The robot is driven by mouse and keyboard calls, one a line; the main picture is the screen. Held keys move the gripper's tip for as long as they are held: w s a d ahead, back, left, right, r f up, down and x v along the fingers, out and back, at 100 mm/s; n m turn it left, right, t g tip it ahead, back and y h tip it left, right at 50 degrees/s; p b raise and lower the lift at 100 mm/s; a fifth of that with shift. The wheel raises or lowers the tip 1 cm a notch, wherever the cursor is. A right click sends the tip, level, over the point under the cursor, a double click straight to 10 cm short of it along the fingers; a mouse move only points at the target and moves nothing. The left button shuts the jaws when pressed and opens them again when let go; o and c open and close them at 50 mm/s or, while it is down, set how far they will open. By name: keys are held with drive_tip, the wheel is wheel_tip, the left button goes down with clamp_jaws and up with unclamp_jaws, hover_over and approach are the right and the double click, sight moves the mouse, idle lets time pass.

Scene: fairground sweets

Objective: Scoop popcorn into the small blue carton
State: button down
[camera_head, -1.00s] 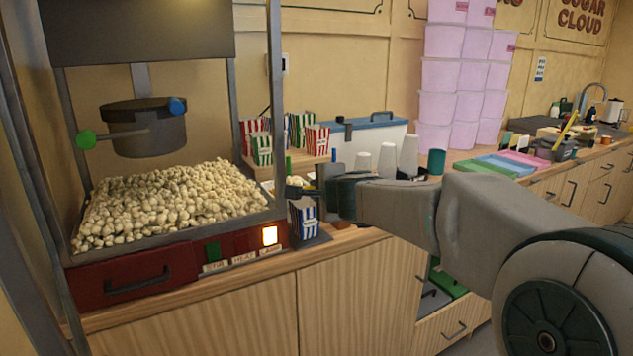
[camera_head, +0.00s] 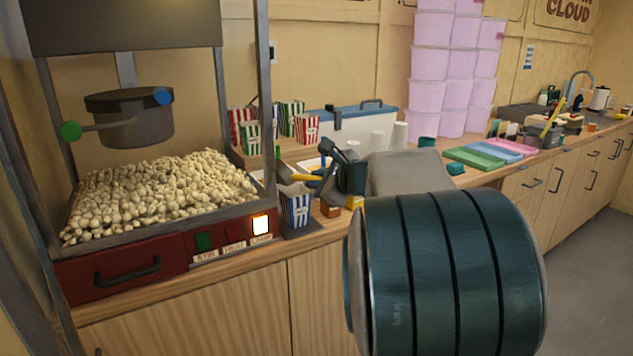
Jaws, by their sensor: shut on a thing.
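The small blue-and-white striped carton (camera_head: 298,211) stands upright on a dark stand on the counter, just right of the popcorn machine. My gripper (camera_head: 327,178) is to the right of and above it, shut on a scoop (camera_head: 294,188) with a yellow handle. The scoop's grey head is over the carton's mouth, hiding the top of the carton. I cannot tell whether the scoop or the carton holds popcorn. A large heap of popcorn (camera_head: 155,197) lies in the machine's open tray.
The popcorn machine (camera_head: 110,275) with its hanging kettle (camera_head: 130,120) fills the left. Several red and green striped cartons (camera_head: 306,128) stand behind the blue one. White cups (camera_head: 398,136), coloured trays (camera_head: 475,157) and tall stacked pink tubs (camera_head: 455,70) are further right.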

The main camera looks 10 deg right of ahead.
drive_tip(key=m+y, duration=0.1)
drive_tip(key=d+f+m+y, duration=0.1)
drive_tip(key=shift+w+d+m+b, duration=0.2)
drive_tip(key=shift+w+m+b, duration=0.05)
drive_tip(key=shift+m+b, duration=0.15)
idle(1.1)
